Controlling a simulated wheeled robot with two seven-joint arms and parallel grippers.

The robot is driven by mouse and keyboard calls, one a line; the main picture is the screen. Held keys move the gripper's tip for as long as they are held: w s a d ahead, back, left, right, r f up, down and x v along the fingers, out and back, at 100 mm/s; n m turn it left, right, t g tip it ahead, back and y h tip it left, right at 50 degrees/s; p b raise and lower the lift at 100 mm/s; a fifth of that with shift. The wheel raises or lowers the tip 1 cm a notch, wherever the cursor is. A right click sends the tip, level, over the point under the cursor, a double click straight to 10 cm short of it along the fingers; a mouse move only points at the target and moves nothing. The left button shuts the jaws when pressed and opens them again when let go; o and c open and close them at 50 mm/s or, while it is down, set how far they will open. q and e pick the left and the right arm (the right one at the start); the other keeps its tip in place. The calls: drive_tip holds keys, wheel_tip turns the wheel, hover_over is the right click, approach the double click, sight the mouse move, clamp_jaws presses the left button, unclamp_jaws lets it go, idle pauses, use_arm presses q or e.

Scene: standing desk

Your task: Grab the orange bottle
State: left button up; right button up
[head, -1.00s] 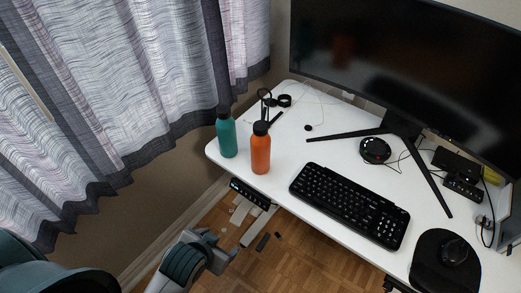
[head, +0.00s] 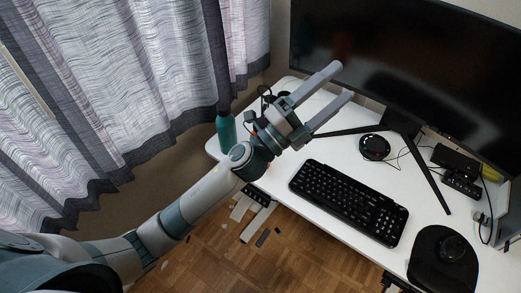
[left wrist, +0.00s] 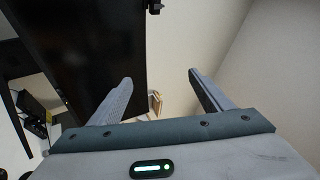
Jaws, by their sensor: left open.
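The orange bottle is not clearly visible now; my left forearm and wrist cover the spot where it stood in the earlier head view. The teal bottle (head: 226,131) stands upright on the desk's left end, just left of my left wrist. My left gripper (head: 342,80) is raised above the desk, pointing up and right towards the monitor, with its two fingers apart and nothing between them. The left wrist view also shows the open fingers (left wrist: 160,84), with the monitor and bare wall beyond and no bottle. My right gripper is not in view.
The white desk (head: 400,172) holds a black keyboard (head: 348,202), a mouse (head: 452,248) on a black pad, and a round black device (head: 374,147). A large monitor (head: 400,60) rises behind my left gripper. Curtains (head: 110,90) hang at the left.

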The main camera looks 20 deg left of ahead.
use_arm(q)
drive_tip(key=s+d+r+m+g+h, duration=0.1)
drive_tip(key=s+d+m+g+h, duration=0.2)
drive_tip(key=d+m+g+h, duration=0.55)
wheel_tip(320, 180, down, 6)
drive_tip(key=s+d+m+g+y, duration=0.2)
drive_tip(key=m+g+y, duration=0.7)
drive_tip(key=m, duration=0.4)
drive_tip(key=w+a+f+m+g+y, duration=0.1)
drive_tip(key=w+a+f+m+y, duration=0.3)
drive_tip(key=a+f+y, duration=0.35)
drive_tip(key=w+a+r+y, duration=0.1)
drive_tip(key=w+a+y, duration=0.3)
drive_tip(key=a, duration=0.6)
drive_tip(key=w+a+r+t+y, duration=0.1)
drive_tip(key=w+a+y, duration=0.3)
drive_tip(key=a, duration=0.7)
drive_tip(key=shift+y, duration=0.3)
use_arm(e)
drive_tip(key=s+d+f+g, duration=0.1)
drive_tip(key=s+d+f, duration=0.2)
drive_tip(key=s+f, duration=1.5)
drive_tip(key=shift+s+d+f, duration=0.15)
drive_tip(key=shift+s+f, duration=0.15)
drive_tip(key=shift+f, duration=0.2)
use_arm(q)
drive_tip(key=shift+a, duration=0.1)
